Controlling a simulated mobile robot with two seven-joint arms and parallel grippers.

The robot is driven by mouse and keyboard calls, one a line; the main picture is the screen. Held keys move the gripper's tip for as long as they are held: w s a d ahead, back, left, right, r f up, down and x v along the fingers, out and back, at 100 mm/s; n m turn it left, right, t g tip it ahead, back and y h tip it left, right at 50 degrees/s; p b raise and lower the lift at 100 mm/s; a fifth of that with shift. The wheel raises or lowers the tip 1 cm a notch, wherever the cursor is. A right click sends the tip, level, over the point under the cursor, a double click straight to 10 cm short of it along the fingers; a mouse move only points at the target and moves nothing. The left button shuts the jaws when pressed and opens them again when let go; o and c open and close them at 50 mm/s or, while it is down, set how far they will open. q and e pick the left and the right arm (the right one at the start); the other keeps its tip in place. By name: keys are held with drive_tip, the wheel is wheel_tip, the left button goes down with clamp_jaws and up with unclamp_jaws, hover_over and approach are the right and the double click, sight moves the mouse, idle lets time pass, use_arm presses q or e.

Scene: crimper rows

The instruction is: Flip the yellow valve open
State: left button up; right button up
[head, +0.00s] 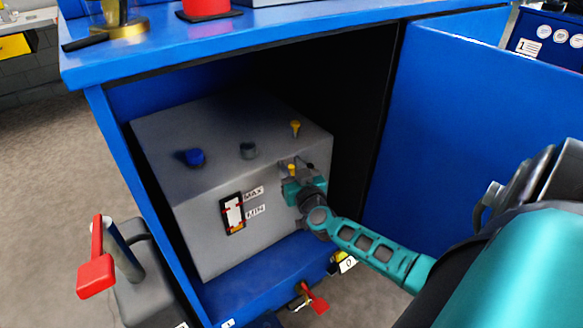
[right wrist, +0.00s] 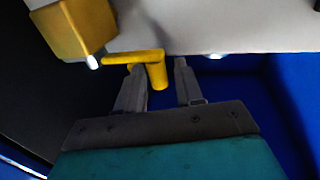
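The yellow valve handle (right wrist: 118,57) shows in the right wrist view as a thin bar with a bent-down end, beside a pale surface. My right gripper (right wrist: 160,66) has its two fingers apart, with the bent end between them. The end is close to the left finger; a gap shows to the right finger. In the head view my right gripper (head: 303,172) is at the right front of the grey tank (head: 185,215), and it hides most of the valve; only small yellow bits show. My left gripper is not in view.
The tank stands inside a blue cabinet (head: 330,30) with its door (head: 470,110) open on the right. A blue cap (head: 191,157) and a small yellow knob (head: 296,128) are on the tank top. A red-handled lever (head: 97,270) stands left of the cabinet. A yellow block (right wrist: 75,28) is close to the gripper.

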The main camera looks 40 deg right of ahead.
clamp_jaws()
